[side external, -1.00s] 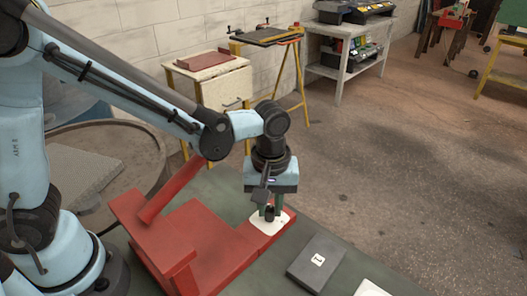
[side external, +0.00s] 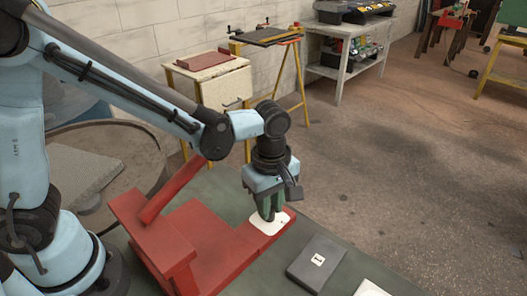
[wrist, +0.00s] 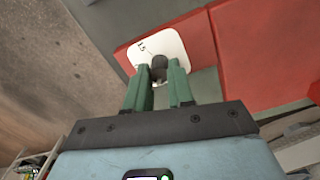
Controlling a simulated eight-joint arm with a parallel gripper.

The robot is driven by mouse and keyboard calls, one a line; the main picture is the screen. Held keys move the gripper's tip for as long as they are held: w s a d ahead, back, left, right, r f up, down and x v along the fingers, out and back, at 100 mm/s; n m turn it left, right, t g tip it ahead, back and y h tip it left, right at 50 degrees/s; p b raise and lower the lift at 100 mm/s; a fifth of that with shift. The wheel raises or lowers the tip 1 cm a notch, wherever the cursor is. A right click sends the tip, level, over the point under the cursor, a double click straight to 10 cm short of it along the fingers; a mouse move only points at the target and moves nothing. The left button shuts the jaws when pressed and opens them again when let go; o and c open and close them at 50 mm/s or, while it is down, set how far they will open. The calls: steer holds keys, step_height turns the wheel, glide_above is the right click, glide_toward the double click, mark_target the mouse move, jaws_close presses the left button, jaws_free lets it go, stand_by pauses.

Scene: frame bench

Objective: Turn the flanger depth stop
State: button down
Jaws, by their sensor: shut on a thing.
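The flanger (side external: 211,240) is a red bench tool with a raised lever, standing on the green bench. The depth stop (wrist: 159,68) is a small dark knob over a white plate (wrist: 166,46) at the flanger's end. The plate also shows in the side view (side external: 270,227). My gripper (wrist: 159,73) points down with its two green fingers on either side of the knob, shut on it. In the side view my gripper (side external: 269,215) hides the knob. The plate carries small marks near the knob, too small to read surely.
A dark grey block with a white label (side external: 316,262) lies on the bench right of the flanger. A white card (side external: 371,288) is at the bottom edge. A round drum (side external: 140,150) stands behind at left. Bare bench (side external: 285,255) lies between flanger and block.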

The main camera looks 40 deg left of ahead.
stand_by(0.3)
steer(key=c, duration=1)
jaws_free()
steer(key=shift+r, duration=0.1)
step_height(320, 180, up, 12)
steer(key=shift+f, duration=0.1)
steer(key=shift+a, duration=0.1)
